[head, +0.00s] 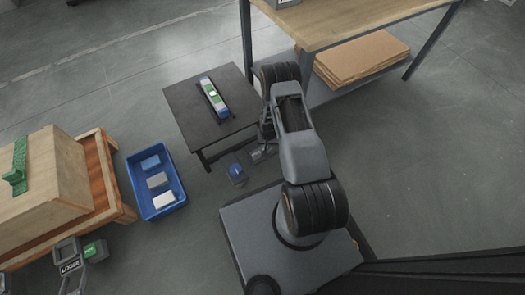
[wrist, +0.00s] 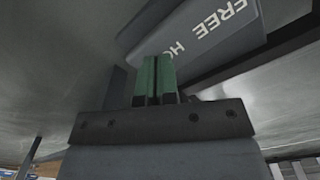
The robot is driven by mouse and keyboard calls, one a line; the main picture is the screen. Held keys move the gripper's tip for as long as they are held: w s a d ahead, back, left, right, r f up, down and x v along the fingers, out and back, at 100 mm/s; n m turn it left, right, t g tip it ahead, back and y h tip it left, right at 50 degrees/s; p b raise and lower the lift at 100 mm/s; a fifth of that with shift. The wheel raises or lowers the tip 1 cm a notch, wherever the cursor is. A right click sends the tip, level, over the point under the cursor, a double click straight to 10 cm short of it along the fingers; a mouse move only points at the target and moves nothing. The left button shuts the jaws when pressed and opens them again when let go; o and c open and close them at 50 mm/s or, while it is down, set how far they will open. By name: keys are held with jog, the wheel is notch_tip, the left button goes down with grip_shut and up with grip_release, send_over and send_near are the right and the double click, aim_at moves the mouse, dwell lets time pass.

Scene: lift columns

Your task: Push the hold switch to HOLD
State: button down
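A dark grey housing (wrist: 190,45) with white lettering "FREE" and a partly cut-off "HO" fills the upper right of the wrist view. My gripper (wrist: 155,62) has dark green fingers pressed side by side, with only a thin line between them and nothing held. The fingertips overlap the housing's lower edge in the picture; I cannot tell whether they touch it. The rest of the label is out of frame, and I cannot make out the switch lever. In the head view my arm hides most of this spot, where a small grey piece (head: 262,153) shows.
A low black table (head: 180,100) carries a blue-and-green device (head: 214,98). A small blue piece (head: 237,172) is near my base. A blue bin (head: 167,207) stands left, beside a wooden box (head: 62,170). A workbench (head: 345,22) with stacked cardboard (head: 362,60) is at upper right.

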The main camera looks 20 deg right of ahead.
jog(key=shift+f, duration=0.4)
jog(key=shift+r, duration=0.15)
jog(key=shift+r+p, duration=2.25)
jog(key=shift+r, duration=1.25)
